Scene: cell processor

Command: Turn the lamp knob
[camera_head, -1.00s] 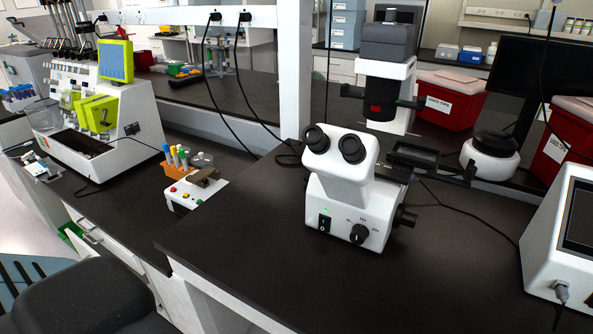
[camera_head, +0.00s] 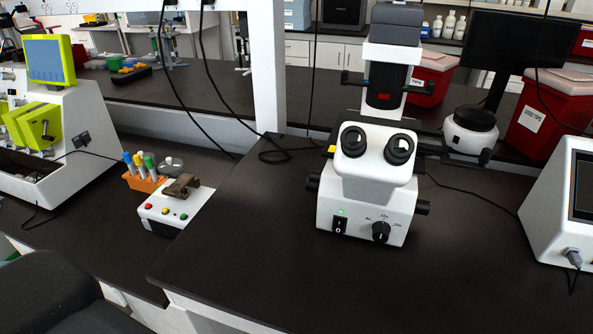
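A white microscope (camera_head: 365,180) stands upright on the black bench, its two eyepieces facing me. A black knob (camera_head: 381,231) with small markings around its top sits low on the right of the microscope's front face. A black rocker switch (camera_head: 340,226) is to the left of the knob, with a small green light (camera_head: 341,212) lit above it. Neither of my grippers is in view.
Bare black bench top (camera_head: 300,285) lies in front of the microscope. A white device with a screen (camera_head: 560,205) stands at the right, a small button box (camera_head: 176,207) at the left. Red bins (camera_head: 545,115) stand behind. A dark chair (camera_head: 60,295) is at lower left.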

